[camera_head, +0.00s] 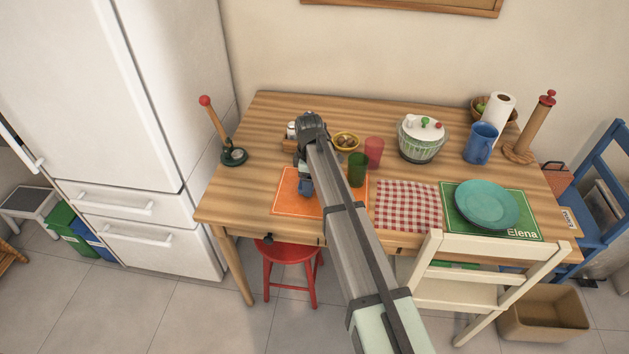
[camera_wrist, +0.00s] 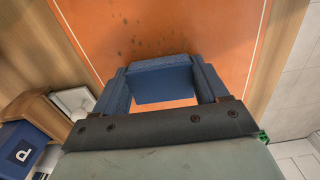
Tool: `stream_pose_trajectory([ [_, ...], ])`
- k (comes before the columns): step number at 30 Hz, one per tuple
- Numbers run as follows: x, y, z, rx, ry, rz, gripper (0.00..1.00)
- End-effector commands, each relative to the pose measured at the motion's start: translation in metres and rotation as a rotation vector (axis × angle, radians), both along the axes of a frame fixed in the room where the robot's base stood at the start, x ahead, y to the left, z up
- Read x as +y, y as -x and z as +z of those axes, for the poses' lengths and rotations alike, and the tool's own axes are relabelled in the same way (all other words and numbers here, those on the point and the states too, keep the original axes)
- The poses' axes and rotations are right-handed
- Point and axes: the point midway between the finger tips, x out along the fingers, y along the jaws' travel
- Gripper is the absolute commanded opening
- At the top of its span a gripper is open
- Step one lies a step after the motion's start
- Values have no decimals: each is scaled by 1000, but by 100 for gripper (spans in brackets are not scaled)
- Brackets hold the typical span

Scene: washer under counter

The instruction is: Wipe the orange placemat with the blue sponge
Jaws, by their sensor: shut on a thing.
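The orange placemat (camera_head: 288,203) lies at the front left of the wooden table, partly hidden by my arm. In the wrist view the placemat (camera_wrist: 200,30) has a thin pale border line and several small dark specks. My gripper (camera_head: 306,180) is over the placemat, pointing down. It is shut on the blue sponge (camera_wrist: 162,80), which sits between the two fingers. The sponge is close above or on the placemat; I cannot tell if they touch.
A green cup (camera_head: 357,170) and a pink cup (camera_head: 374,152) stand right of my arm. A bowl (camera_head: 345,142) and a wooden caddy (camera_head: 289,145) are behind. A checked cloth (camera_head: 408,205) and a green placemat with a teal plate (camera_head: 487,205) lie further right.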

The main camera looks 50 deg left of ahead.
Motion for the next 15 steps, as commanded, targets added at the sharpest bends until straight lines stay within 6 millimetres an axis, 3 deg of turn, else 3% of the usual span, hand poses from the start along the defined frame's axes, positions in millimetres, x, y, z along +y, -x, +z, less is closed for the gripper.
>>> stream_pose_trajectory([
  [15, 22, 21, -2, 0, 0, 1, 49],
])
